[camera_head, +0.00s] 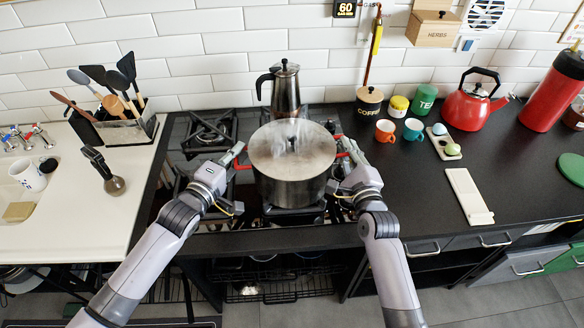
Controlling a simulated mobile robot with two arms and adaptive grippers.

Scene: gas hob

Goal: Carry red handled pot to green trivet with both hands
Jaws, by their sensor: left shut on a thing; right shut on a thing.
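The steel pot (291,188) with red handles stands in the middle of the gas hob, lid on, with steam over it. I cannot tell whether it rests on the burner or is slightly above it. My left gripper (238,158) is shut on the pot's left red handle. My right gripper (346,150) is shut on the right red handle, which is mostly hidden by the fingers. The green trivet (571,168) lies flat on the dark counter at the far right edge of the picture.
A moka pot (285,88) stands behind the pot. An orange mug (385,131), a teal mug (413,130), an egg tray (443,141), a red kettle (472,106) and a white board (468,196) are on the right counter. Bare counter lies around the board.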

